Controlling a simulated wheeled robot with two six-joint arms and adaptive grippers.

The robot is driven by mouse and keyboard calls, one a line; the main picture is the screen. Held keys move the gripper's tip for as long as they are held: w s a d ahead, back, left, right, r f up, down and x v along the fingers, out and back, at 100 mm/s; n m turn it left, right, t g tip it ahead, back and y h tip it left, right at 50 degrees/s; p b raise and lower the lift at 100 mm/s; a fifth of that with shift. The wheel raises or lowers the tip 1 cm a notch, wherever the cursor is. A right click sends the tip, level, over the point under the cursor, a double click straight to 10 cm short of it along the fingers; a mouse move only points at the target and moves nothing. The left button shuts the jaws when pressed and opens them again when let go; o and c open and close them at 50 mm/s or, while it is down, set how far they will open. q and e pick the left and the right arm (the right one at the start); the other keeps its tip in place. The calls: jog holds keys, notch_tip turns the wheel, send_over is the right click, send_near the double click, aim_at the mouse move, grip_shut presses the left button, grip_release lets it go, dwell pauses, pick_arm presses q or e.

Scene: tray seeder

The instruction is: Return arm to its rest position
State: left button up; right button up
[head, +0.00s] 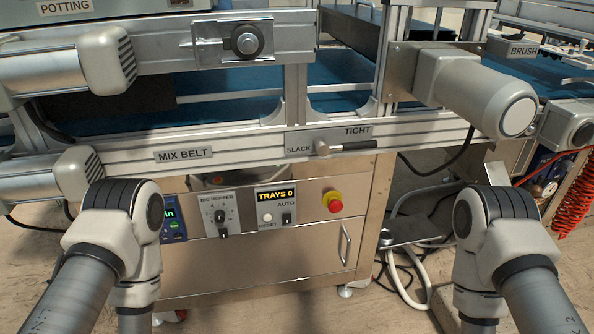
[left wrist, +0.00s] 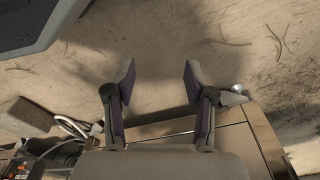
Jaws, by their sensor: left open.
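My left gripper (left wrist: 157,82) shows in the left wrist view with its two fingers spread apart and nothing between them. It hangs over the bare floor beside the edge of a metal cabinet. In the head view, both of my arms are bent at the lower left and lower right, in front of the seeder machine. Neither gripper shows in the head view. My right gripper is out of view.
The seeder's steel cabinet (head: 270,262) has a control panel, a red stop button (head: 335,202) and a door handle (head: 345,243). A belt tension lever (head: 322,148) sits on the frame above. A red coiled hose (head: 573,200) hangs at the right. The floor (left wrist: 175,40) is mostly clear.

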pick_arm(q)
notch_tip(320, 180, up, 31)
jog(key=s+n+g+p, duration=0.1)
jog(key=n+p, duration=0.1)
jog(key=p, duration=2.9)
jog(key=shift+s+n, duration=0.3)
jog(key=shift+s, duration=0.05)
jog(key=shift+r, duration=0.15)
